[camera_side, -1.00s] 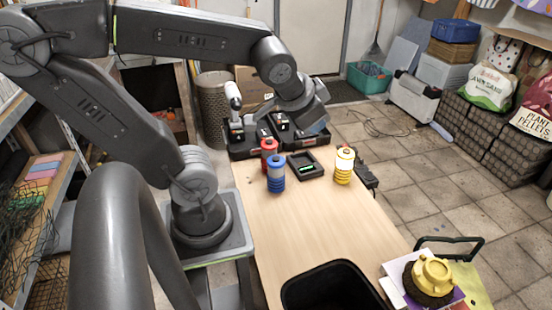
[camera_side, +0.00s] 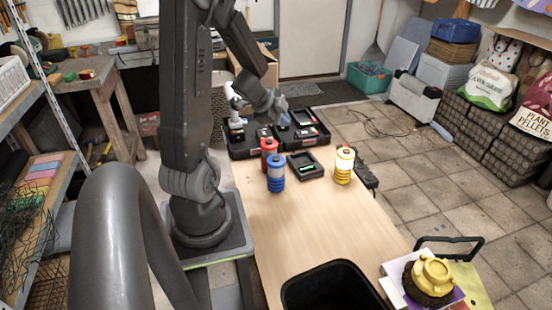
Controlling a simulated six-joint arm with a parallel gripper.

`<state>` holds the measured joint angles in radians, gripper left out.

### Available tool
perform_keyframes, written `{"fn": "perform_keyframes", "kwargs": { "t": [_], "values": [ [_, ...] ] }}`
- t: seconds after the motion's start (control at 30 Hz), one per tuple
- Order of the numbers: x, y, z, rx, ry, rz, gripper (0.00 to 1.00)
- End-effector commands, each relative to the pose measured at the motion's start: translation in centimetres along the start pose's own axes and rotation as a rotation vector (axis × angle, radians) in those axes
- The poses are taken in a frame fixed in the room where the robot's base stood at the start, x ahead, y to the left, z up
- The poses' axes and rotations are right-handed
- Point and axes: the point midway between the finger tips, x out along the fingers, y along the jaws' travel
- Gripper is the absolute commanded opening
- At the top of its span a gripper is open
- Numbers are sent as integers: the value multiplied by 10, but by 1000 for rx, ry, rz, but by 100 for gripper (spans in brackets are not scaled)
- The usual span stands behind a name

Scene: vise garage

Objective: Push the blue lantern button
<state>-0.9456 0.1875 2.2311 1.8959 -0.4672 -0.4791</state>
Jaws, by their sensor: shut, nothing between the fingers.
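The blue lantern (camera_side: 276,173) stands upright on the wooden table, in front of the red lantern (camera_side: 268,153). The yellow lantern (camera_side: 344,166) stands to the right, with its white upper part looking bright. The button on the blue lantern is too small to make out. My gripper (camera_side: 282,103) is behind the lanterns, above the dark tool case, and touches none of them. It is small and partly hidden by my wrist; it looks shut and empty.
A small dark tray (camera_side: 305,166) lies between the blue and yellow lanterns. An open dark tool case (camera_side: 303,130) is at the table's far end. A black bin (camera_side: 333,286) stands at the front. The middle of the table (camera_side: 310,220) is clear.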

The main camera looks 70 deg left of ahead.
Motion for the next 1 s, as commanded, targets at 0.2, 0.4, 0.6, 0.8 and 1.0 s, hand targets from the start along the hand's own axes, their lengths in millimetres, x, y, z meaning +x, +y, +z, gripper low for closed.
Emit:
{"fn": "perform_keyframes", "kwargs": {
  "t": [0.2, 0.4, 0.6, 0.8, 1.0],
  "values": [
    [2, 12, 18, 9, 15, 82, 0],
    [2, 12, 18, 12, 16, 85, 0],
    [4, 13, 19, 11, 16, 85, 0],
    [17, 22, 27, 7, 16, 87, 0],
    [39, 36, 39, 7, 16, 88, 0]
  ]
}}
